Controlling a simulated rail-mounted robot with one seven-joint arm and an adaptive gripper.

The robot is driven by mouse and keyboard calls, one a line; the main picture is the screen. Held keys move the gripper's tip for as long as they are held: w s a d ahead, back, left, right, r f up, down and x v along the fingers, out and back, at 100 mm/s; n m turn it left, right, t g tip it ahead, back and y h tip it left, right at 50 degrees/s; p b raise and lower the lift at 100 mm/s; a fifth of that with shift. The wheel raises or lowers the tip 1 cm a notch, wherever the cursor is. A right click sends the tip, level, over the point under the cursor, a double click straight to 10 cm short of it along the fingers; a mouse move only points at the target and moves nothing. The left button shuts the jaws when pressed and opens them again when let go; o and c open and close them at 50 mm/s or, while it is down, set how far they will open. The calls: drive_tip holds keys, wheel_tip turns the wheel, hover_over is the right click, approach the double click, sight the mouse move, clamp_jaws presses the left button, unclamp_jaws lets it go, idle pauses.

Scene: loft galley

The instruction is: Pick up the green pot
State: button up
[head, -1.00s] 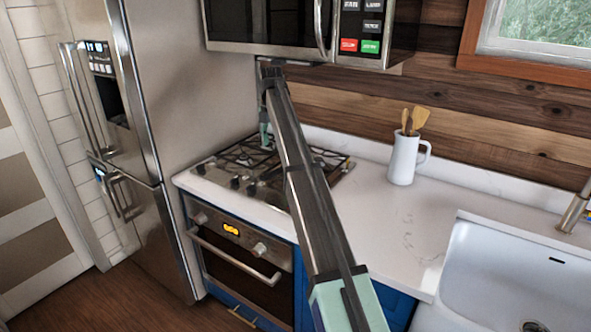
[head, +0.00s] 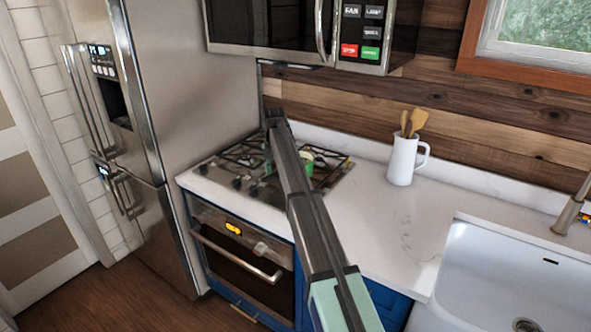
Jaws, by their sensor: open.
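The green pot (head: 308,168) stands on the right part of the stove top (head: 334,172). My arm crosses in front of it, so only its right side and pale top show. My gripper (head: 267,168) is open and low over the stove, at the far end of my arm, left of the visible part of the pot. My arm partly hides it, and its fingers are small in the head view. I cannot tell whether it touches the pot or the burner grates.
The microwave (head: 270,25) hangs above the stove. The fridge (head: 135,140) stands close on the left. A white pitcher (head: 403,162) with wooden utensils is on the counter (head: 375,215), with clear counter around it. The sink (head: 500,275) is at right.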

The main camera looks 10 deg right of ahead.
drive_tip(key=shift+f, duration=0.35)
clamp_jaws()
drive_tip(key=shift+r, duration=0.15)
